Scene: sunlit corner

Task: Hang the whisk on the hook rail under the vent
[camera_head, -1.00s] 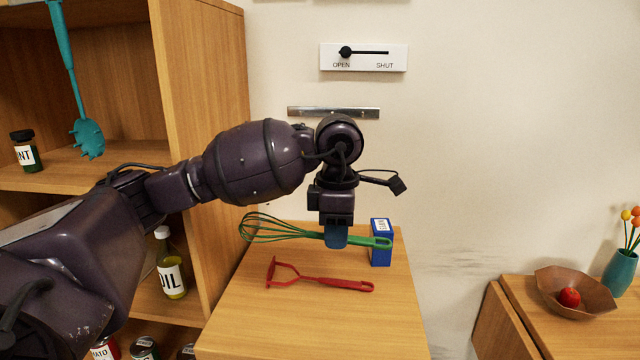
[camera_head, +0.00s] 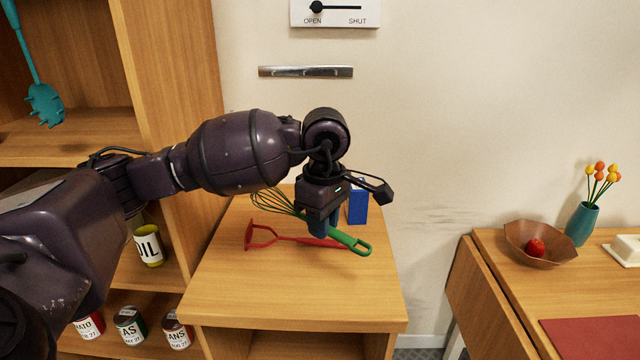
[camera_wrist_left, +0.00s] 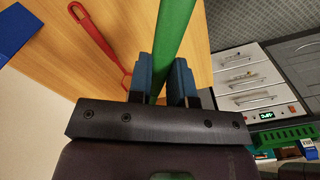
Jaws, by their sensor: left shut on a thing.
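The whisk has looped green wires and a green handle (camera_head: 350,242). My left gripper (camera_head: 322,226) is shut on its handle, low over the wooden cabinet top. The wires point to the back left and are partly hidden by the gripper. The left wrist view shows the green handle (camera_wrist_left: 176,40) between the two blue fingers (camera_wrist_left: 161,80). I cannot tell whether the whisk touches the top. A narrow metal rail (camera_head: 305,71) is on the wall, below a white plate (camera_head: 335,14) with a slider at OPEN. My right gripper is not in view.
A red masher (camera_head: 290,238) lies on the cabinet top (camera_head: 290,290), beneath the whisk. A blue box (camera_head: 358,206) stands behind. A wooden shelf (camera_head: 170,100) flanks the left. The wall around the rail is clear. A bowl (camera_head: 540,245) is on the right-hand table.

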